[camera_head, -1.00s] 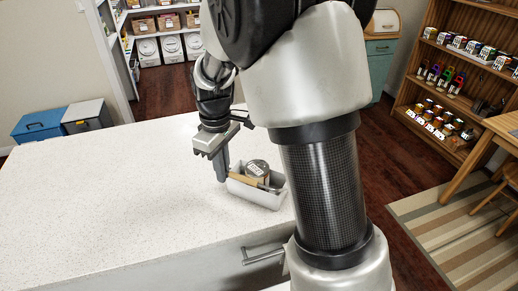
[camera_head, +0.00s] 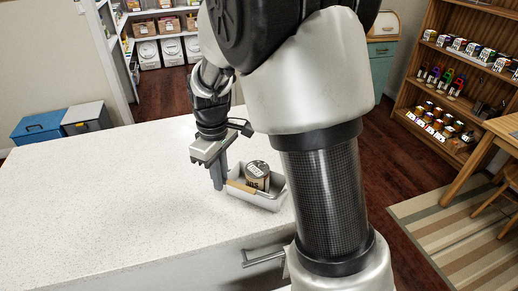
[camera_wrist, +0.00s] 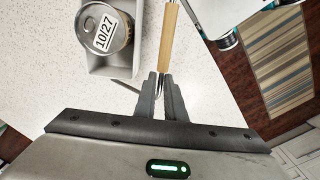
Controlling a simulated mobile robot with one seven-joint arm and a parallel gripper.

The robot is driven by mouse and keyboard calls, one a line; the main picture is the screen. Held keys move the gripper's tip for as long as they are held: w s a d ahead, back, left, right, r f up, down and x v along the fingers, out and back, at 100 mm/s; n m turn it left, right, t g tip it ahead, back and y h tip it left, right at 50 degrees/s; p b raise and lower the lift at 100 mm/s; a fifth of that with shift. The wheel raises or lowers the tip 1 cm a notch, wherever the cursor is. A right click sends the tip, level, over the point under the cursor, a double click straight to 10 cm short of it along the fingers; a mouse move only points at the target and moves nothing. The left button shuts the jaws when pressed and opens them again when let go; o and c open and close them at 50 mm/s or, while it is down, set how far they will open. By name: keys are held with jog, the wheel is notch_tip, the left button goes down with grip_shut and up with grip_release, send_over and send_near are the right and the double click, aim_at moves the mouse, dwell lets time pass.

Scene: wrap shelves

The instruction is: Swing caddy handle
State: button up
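The caddy (camera_head: 270,204) is a light grey open tray on the counter, close to its right edge; part of it shows at the top of the wrist view (camera_wrist: 105,68). Its handle has a wooden grip (camera_head: 241,187), lying low along the caddy's near side. In the wrist view the grip (camera_wrist: 168,38) runs up from between my fingertips, with a thin metal arm at its lower end. My gripper (camera_head: 218,187) points down at the caddy's left end. Its fingers (camera_wrist: 161,78) are close together on the handle's end; the exact contact is partly hidden.
A can labelled 10/27 (camera_wrist: 104,28) stands in the caddy and also shows in the head view (camera_head: 257,175). The white counter (camera_head: 110,210) is clear to the left. A drawer pull (camera_head: 264,258) is on its front. A blue box (camera_head: 40,125) and shelves stand beyond.

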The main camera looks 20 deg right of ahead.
jog(key=shift+o, duration=0.5)
jog(key=shift+r+p, duration=2.6)
jog(key=shift+r, duration=0.9)
jog(key=shift+r, duration=0.1)
jog(key=s+d+r+m+t, duration=0.2)
jog(key=s+d+r+m, duration=0.1)
jog(key=s+r, duration=0.4)
jog(key=s+d+r+m+t, duration=0.3)
jog(key=s+r+m, duration=0.3)
jog(key=s, duration=0.5)
jog(key=shift+s+d+r+t, duration=0.2)
jog(key=shift+d+r+t, duration=0.1)
jog(key=shift+r, duration=0.6)
